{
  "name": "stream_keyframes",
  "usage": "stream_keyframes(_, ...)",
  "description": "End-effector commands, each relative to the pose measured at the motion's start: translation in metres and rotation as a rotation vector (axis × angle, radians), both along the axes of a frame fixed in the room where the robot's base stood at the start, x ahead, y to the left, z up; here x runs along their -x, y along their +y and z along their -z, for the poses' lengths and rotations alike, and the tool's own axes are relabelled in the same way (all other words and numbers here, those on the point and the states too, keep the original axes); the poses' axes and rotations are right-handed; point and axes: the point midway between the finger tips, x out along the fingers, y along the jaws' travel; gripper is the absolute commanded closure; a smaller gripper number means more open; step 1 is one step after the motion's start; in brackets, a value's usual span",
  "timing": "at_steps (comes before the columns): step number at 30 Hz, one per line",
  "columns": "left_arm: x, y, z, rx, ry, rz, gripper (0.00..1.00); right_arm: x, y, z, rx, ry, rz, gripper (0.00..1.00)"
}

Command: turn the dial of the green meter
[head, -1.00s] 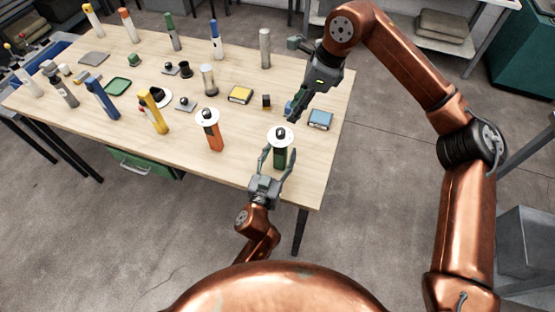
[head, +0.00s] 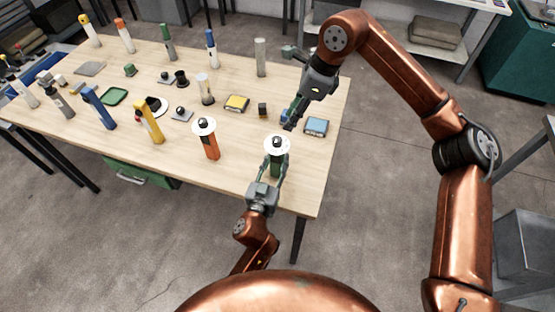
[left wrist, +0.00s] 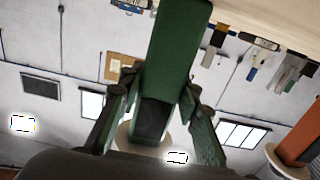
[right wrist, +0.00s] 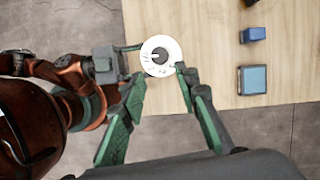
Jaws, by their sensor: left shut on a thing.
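The green meter (head: 276,166) stands upright near the table's front right corner. Its white dial (head: 277,143) with a black knob faces up and also shows in the right wrist view (right wrist: 172,45). My left gripper (head: 273,176) is shut on the meter's body from the front. In the left wrist view, its fingers (left wrist: 160,92) flank the green body. My right gripper (head: 289,127) is above and behind the dial, pointing down. In the right wrist view, its fingers (right wrist: 160,76) are open and apart at the dial's near edge, with nothing between them.
An orange meter (head: 211,147) with a similar white dial stands to the left. A blue box (head: 316,127) lies to the right and a yellow box (head: 236,103) behind. Several other upright items stand farther back and left on the wooden table (head: 240,165).

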Motion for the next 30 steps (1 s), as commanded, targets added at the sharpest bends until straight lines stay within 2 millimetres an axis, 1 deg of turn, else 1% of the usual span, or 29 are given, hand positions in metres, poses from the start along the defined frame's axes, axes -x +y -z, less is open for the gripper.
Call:
stream_keyframes(3, 0.000, 0.000, 0.000, 0.000, 0.000, 0.000, 1.00, 0.000, 0.000, 0.000, 0.000, 0.000, 0.000, 0.71)
stream_keyframes(5, 0.000, 0.000, 0.000, 0.000, 0.000, 0.000, 1.00, 0.000, 0.000, 0.000, 0.000, 0.000, 0.000, 0.71)
stream_keyframes(9, 0.000, 0.000, 0.000, 0.000, 0.000, 0.000, 1.00, 0.001, 0.005, 0.005, -0.017, 0.007, 0.008, 0.61)
stream_keyframes(11, 0.000, 0.000, 0.000, 0.000, 0.000, 0.000, 1.00, 0.003, 0.012, 0.012, -0.047, 0.015, 0.021, 0.60)
stream_keyframes(14, 0.000, 0.000, 0.000, 0.000, 0.000, 0.000, 1.00, 0.009, 0.035, 0.030, -0.142, 0.048, 0.065, 0.60)
stream_keyframes(16, 0.000, 0.000, 0.000, -0.001, 0.000, 0.000, 1.00, 0.018, 0.056, 0.045, -0.239, 0.091, 0.115, 0.60)
stream_keyframes(18, 0.000, 0.000, 0.000, -0.001, 0.000, 0.000, 1.00, 0.030, 0.080, 0.057, -0.350, 0.153, 0.178, 0.60)
stream_keyframes(21, 0.000, 0.000, 0.000, 0.000, 0.000, 0.000, 1.00, 0.049, 0.110, 0.067, -0.516, 0.267, 0.279, 0.60)
stream_keyframes(25, 0.000, 0.000, 0.000, 0.000, 0.000, 0.000, 1.00, 0.073, 0.141, 0.068, -0.725, 0.451, 0.426, 0.60)
stream_keyframes(27, 0.000, 0.000, 0.000, 0.000, 0.001, 0.000, 1.00, 0.085, 0.152, 0.064, -0.832, 0.565, 0.512, 0.60)
stream_keyframes(30, 0.000, 0.000, 0.000, 0.000, 0.001, 0.000, 1.00, 0.099, 0.161, 0.056, -0.977, 0.746, 0.643, 0.60)
